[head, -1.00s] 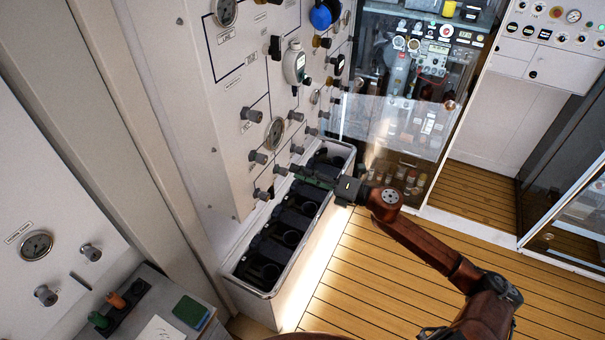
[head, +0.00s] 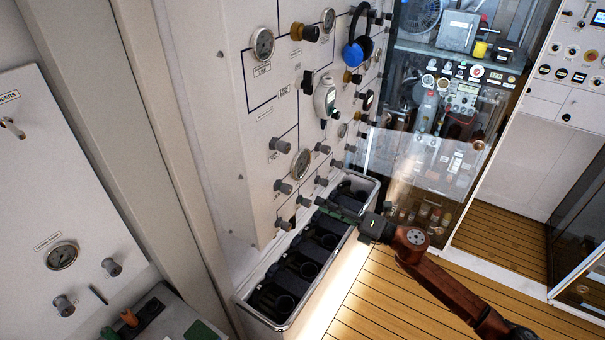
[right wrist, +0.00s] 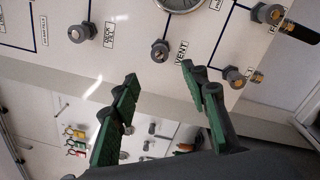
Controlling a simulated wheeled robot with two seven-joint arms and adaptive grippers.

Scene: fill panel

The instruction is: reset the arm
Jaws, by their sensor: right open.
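My right arm (head: 450,285) comes in from the lower right in the head view. Its gripper (head: 328,207) is above the rim of the long bin under the fill panel, close to the panel's lowest knobs. In the right wrist view the green-padded fingers (right wrist: 155,95) are spread apart with nothing between them. The white fill panel (right wrist: 120,45) with grey knobs lies beyond the fingertips there. My left gripper is in neither current view.
The long bin (head: 283,325) with black compartments stands below the fill panel (head: 235,130). A glass cabinet (head: 415,165) is behind the gripper. A side panel (head: 40,200) is at left. Wooden floor (head: 385,300) is open at lower right.

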